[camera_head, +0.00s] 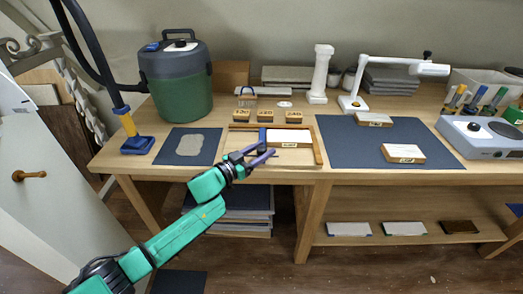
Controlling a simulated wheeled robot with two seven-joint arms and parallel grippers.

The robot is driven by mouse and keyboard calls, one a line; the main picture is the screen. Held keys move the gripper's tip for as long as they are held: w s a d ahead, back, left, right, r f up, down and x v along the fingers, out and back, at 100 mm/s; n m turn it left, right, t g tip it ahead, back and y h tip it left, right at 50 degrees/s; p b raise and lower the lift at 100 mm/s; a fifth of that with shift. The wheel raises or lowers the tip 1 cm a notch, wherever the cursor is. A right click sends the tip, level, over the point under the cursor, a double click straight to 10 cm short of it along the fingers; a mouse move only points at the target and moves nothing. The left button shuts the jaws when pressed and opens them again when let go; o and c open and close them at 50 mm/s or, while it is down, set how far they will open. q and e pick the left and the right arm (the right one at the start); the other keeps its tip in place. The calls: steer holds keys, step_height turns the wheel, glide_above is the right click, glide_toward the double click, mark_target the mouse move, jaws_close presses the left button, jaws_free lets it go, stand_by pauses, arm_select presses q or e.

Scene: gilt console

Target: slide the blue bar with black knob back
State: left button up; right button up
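A narrow blue bar (262,135) stands in a shallow wooden frame (318,146) near the front edge of the table, just left of a white block. A black knob on this bar cannot be made out; my gripper covers the bar's near end. My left gripper (266,155) reaches in from the lower left and is at the front of the frame, close to the bar. Its dark purple fingers look apart, with a gap between them. Whether they touch the bar or knob cannot be told. My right gripper is not in view.
Several small labelled blocks (293,117) stand behind the frame. A dark mat (345,135) with wooden-edged blocks lies to the right, a smaller mat (172,158) to the left. A green canister (182,95), a white column (320,75) and a white lamp (385,61) stand farther back.

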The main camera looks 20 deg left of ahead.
arm_select(q)
jaws_close()
stand_by(1.2)
